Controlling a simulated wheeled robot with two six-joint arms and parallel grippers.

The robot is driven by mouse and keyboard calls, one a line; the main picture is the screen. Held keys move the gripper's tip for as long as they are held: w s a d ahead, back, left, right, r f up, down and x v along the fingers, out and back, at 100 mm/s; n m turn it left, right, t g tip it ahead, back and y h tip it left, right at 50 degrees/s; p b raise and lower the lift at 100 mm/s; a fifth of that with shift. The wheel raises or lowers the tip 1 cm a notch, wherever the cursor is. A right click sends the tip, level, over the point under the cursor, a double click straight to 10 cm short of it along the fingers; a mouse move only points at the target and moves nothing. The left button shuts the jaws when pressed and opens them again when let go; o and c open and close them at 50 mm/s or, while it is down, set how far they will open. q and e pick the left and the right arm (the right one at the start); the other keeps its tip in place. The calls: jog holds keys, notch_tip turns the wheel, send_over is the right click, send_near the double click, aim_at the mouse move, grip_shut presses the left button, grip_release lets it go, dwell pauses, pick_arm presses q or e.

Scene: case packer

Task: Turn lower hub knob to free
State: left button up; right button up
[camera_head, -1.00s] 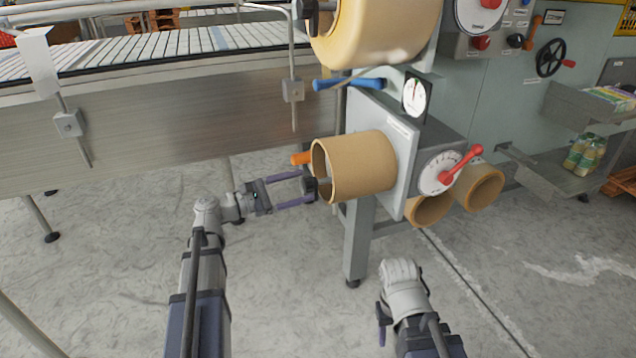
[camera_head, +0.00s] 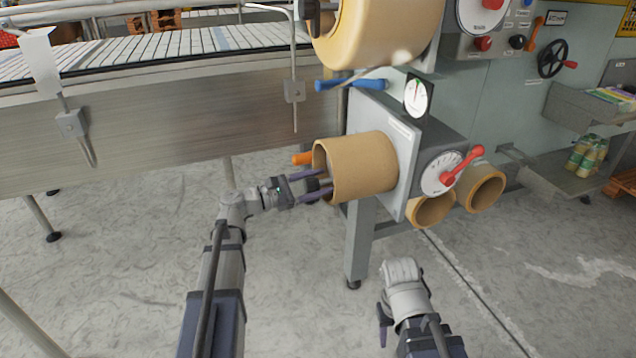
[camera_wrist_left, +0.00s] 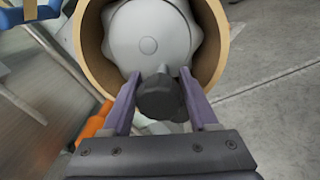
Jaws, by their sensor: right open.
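The lower hub is ringed by a brown cardboard core (camera_head: 362,165) on the grey machine panel. In the left wrist view, a light grey hub face (camera_wrist_left: 150,40) shows inside the core (camera_wrist_left: 216,35). A dark knob (camera_wrist_left: 159,97) stands out in front of it, between the two purple fingers of my left gripper (camera_wrist_left: 160,90). The fingers are apart, with a gap visible beside the knob. In the head view, my left gripper (camera_head: 322,186) reaches into the core's open left end, and its tips are partly hidden. My right gripper (camera_head: 382,325) is low and right of centre, away from the hub.
An orange handle (camera_head: 302,158) is just left of the core, and a blue handle (camera_head: 350,84) is above. A dial with a red pointer (camera_head: 458,166) is to the right. Spare cores (camera_head: 484,187) sit below it. A large tape roll (camera_head: 385,30) hangs above. The floor below is clear.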

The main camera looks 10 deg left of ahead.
pick_arm(q)
jog(key=shift+w+a, duration=0.1)
jog(key=shift+a, duration=0.05)
grip_shut()
jog(key=m, duration=0.3)
jog(key=shift+w+r+m+b, duration=0.1)
jog(key=shift+m+b, duration=0.2)
jog(key=shift+m, duration=0.1)
jog(key=m, duration=0.5)
jog(key=shift+m+h+b, duration=0.35)
jog(key=shift+m+h, duration=0.05)
jog(key=m, duration=0.4)
jog(key=shift+r+m+h, duration=0.1)
jog(key=shift+m+h, duration=0.2)
jog(key=shift+m, duration=2.2)
jog(key=shift+m+g+h, duration=0.3)
